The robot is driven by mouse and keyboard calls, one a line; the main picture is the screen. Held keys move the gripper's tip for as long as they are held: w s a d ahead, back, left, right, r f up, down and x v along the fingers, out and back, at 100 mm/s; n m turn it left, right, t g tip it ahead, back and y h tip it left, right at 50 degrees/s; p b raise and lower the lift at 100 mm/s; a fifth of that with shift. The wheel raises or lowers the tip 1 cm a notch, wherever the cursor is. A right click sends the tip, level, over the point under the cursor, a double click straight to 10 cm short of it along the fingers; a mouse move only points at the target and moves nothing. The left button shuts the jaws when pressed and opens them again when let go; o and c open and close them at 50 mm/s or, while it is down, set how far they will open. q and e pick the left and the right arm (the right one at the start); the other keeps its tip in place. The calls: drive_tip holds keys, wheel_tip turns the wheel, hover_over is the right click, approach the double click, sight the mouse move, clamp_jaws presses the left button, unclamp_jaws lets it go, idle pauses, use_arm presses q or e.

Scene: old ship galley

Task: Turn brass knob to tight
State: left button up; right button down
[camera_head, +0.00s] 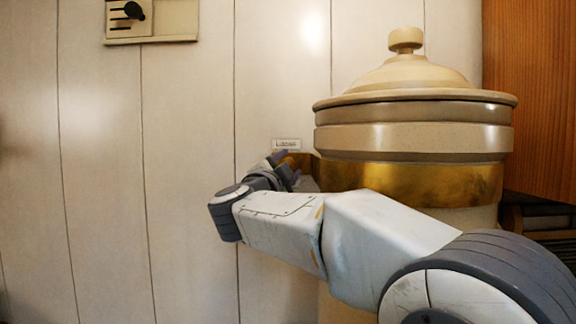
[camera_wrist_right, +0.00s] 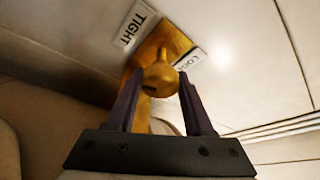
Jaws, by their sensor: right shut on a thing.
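A "TIGHT" label (camera_wrist_right: 135,25) and a label that seems to read "LOOSE" (camera_wrist_right: 190,59) flank the plate. In the head view my right gripper (camera_head: 284,165) reaches the wall left of a large lidded pot, below the label (camera_head: 286,144). The knob is hidden there behind the gripper. My left gripper is not in view.
A big cream pot (camera_head: 415,140) with a domed lid and a brass band (camera_head: 420,183) stands close to the right of my gripper. A switch panel (camera_head: 150,20) is high on the wall at left. Wood panelling (camera_head: 530,95) is at right.

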drive_tip(key=shift+m+g+h+p, duration=0.35)
drive_tip(key=shift+m+g, duration=0.35)
drive_tip(key=shift+m, duration=1.3)
drive_tip(key=shift+d, duration=0.1)
drive_tip(key=shift+c, duration=1.5)
unclamp_jaws()
drive_tip(key=b+v, duration=0.4)
drive_tip(key=v, duration=0.6)
drive_tip(key=shift+s, duration=0.3)
